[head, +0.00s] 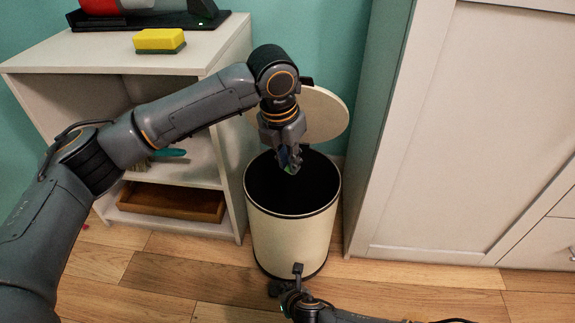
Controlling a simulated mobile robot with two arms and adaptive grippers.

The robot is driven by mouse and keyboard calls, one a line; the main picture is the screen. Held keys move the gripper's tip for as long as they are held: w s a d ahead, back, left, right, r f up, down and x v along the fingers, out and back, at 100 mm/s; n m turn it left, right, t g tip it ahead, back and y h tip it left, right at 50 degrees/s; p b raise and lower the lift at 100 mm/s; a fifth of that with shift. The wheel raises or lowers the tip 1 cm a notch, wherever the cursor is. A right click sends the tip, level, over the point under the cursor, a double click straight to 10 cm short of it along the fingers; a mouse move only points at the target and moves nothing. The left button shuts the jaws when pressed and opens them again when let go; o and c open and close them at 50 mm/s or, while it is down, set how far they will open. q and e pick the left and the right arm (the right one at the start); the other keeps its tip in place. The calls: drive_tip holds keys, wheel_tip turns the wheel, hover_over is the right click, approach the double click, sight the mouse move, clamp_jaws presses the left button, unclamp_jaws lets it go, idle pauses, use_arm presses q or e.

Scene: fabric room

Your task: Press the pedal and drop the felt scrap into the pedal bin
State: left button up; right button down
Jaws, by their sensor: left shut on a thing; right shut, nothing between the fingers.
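The cream pedal bin (290,237) stands on the floor between the shelf and the cabinet. Its round lid (325,113) is tilted up at the back and the dark inside shows. My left gripper (290,165) points down over the bin's opening, shut on a small green and blue piece, the felt scrap (289,168), which is mostly hidden by the fingers. My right gripper (283,289) is low at the front foot of the bin, shut and empty, beside the pedal (297,269). Whether it touches the pedal is hard to tell.
A white shelf unit (130,55) stands left of the bin, with a yellow sponge (159,41) on top and a wooden tray (172,201) low inside. A tall white cabinet (470,130) is close on the right. Wooden floor (160,275) is clear in front of the shelf.

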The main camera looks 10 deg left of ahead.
use_arm(q)
drive_tip(key=o, duration=0.7)
idle(0.5)
drive_tip(key=s, duration=1.6)
drive_tip(key=shift+r, duration=0.1)
wheel_tip(320, 180, up, 12)
drive_tip(key=p, duration=1.1)
drive_tip(key=shift+f+p, duration=0.2)
drive_tip(key=shift+p, duration=0.2)
use_arm(e)
drive_tip(key=s+r, duration=0.4)
drive_tip(key=r, duration=0.5)
